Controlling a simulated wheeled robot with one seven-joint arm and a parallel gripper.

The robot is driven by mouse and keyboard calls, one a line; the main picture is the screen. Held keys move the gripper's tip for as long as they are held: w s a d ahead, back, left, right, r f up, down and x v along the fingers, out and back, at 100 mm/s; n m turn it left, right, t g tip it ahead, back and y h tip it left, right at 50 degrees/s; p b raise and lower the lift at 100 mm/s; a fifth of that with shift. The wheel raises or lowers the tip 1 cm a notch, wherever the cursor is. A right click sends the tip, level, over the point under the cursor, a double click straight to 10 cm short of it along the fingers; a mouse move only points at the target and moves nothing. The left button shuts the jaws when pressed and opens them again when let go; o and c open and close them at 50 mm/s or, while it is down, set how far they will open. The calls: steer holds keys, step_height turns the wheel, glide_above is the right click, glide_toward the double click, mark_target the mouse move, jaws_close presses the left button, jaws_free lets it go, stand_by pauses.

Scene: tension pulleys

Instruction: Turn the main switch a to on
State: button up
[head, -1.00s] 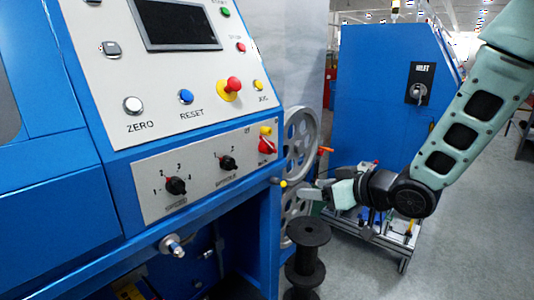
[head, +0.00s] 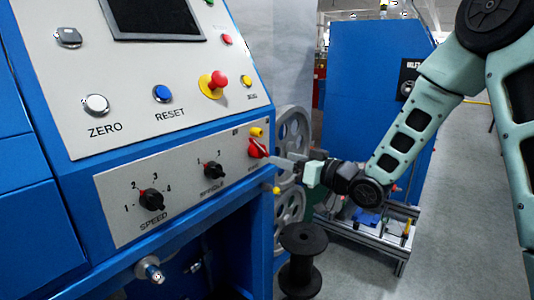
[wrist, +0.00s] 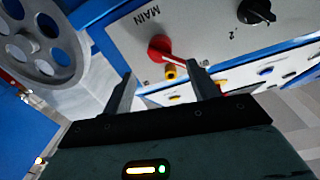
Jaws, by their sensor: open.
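The main switch, a red rotary knob (head: 257,148), sits at the right end of the lower panel on the blue machine. The wrist view shows it as a red knob (wrist: 159,46) beside the printed word MAIN, with a red handle pointing down to the right. My gripper (head: 278,160) is just right of the knob in the head view. In the wrist view my open gripper (wrist: 162,76) has one finger on each side of the picture's middle, with the knob just beyond the tips. Contact cannot be told.
A small yellow part (head: 257,132) is right by the switch. Black SPINDLE (head: 212,170) and SPEED (head: 151,199) knobs are to its left. A spoked pulley wheel (head: 291,135) and a black spool (head: 302,265) stand near my gripper. Grey floor is clear at right.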

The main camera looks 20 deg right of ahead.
mark_target(266, 153)
steer(key=x, duration=0.7)
jaws_close()
